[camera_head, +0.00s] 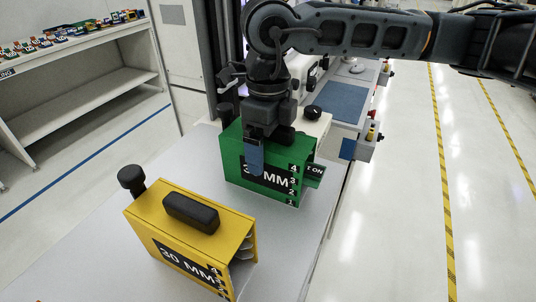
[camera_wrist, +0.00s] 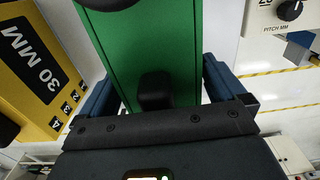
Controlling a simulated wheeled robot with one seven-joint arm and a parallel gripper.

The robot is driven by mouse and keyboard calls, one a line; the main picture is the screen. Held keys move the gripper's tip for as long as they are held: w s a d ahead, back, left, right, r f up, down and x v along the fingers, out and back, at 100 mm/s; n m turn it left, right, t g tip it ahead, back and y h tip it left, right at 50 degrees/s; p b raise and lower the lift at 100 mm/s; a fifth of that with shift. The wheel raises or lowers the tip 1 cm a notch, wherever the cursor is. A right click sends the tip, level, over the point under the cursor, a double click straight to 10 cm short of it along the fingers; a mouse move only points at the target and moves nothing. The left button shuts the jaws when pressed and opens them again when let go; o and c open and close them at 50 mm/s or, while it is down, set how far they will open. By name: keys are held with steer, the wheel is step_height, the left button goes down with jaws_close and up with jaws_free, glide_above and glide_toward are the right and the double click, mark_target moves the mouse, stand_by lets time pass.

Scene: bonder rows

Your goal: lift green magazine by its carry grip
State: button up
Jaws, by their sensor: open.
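The green magazine (camera_head: 232,160) stands upright on the grey bench top, behind and right of the yellow one. It has a dark "MM" label and numbers on its front. My gripper (camera_head: 258,152) is over it, pointing down, with one blue finger in front of the labelled face. In the wrist view the green top (camera_wrist: 150,45) runs between my two blue fingers, which are open and apart on either side. The black carry grip (camera_wrist: 155,90) shows between the fingers (camera_wrist: 158,82), partly cut off by the gripper body.
A yellow magazine (camera_head: 182,228) with a black grip stands close by at front left; it also shows in the wrist view (camera_wrist: 38,75). A machine with a black knob (camera_head: 313,112) is just behind the green magazine. A shelf (camera_head: 80,52) holds small coloured items.

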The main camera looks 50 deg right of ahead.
steer(key=shift+c, duration=0.3)
steer(key=c, duration=1.3)
